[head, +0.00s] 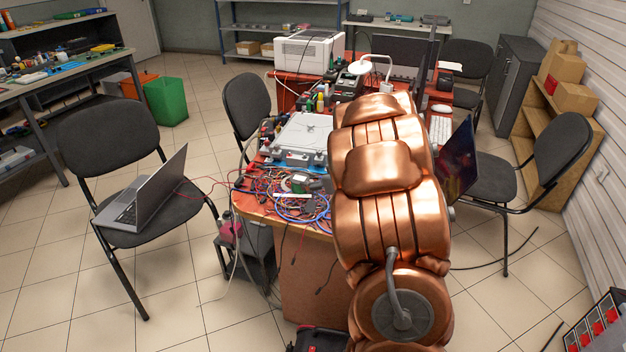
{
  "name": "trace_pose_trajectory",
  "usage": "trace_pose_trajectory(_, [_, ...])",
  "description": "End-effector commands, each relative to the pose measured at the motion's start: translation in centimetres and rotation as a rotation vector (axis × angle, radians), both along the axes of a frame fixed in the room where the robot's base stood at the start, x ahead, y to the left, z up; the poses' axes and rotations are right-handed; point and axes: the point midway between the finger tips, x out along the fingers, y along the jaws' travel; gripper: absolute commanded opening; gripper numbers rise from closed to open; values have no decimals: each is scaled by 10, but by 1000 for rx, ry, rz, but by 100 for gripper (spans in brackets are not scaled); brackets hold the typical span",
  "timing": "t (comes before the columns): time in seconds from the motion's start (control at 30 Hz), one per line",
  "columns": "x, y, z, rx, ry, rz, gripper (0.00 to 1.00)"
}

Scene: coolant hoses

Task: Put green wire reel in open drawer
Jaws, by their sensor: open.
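My copper-coloured arm rises through the middle of the head view and covers much of the table. My gripper is not in view. A tangle of blue, red and dark wires (300,207) lies on the near end of the orange-red table. A small pale greenish item (299,182) sits among them, too small to tell whether it is the green wire reel. I cannot make out an open drawer; part of the table's near side is hidden behind my arm.
A chair with an open laptop (150,190) stands at the left, and another chair (540,170) at the right. A green bin (166,101) is at the back left. A red-fronted unit (598,325) is cut off at bottom right. Tiled floor is free at front left.

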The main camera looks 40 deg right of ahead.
Motion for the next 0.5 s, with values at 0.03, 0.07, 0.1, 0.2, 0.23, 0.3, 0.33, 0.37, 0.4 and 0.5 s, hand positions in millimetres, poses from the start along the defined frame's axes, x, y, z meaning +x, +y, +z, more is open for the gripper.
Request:
trace_pose_trajectory(0.03, [-3, 0, 2, 0, 0, -1, 89])
trace_pose_trajectory(0.07, [-4, 0, 2, 0, 0, -1, 89])
trace_pose_trajectory(0.1, [-6, 0, 3, 1, 0, 0, 89])
trace_pose_trajectory(0.2, [-8, 1, 4, 1, 1, 1, 89])
trace_pose_trajectory(0.23, [-8, 1, 4, 1, 1, 1, 89])
trace_pose_trajectory(0.3, [-8, 1, 4, -1, 1, 0, 89])
trace_pose_trajectory(0.33, [-8, 1, 5, -4, 2, -2, 89])
trace_pose_trajectory(0.37, [-7, 1, 6, -10, 4, -6, 89])
trace_pose_trajectory(0.4, [-7, 0, 8, -22, 10, -14, 89])
trace_pose_trajectory(0.5, [-6, -2, 19, -77, 39, -56, 89])
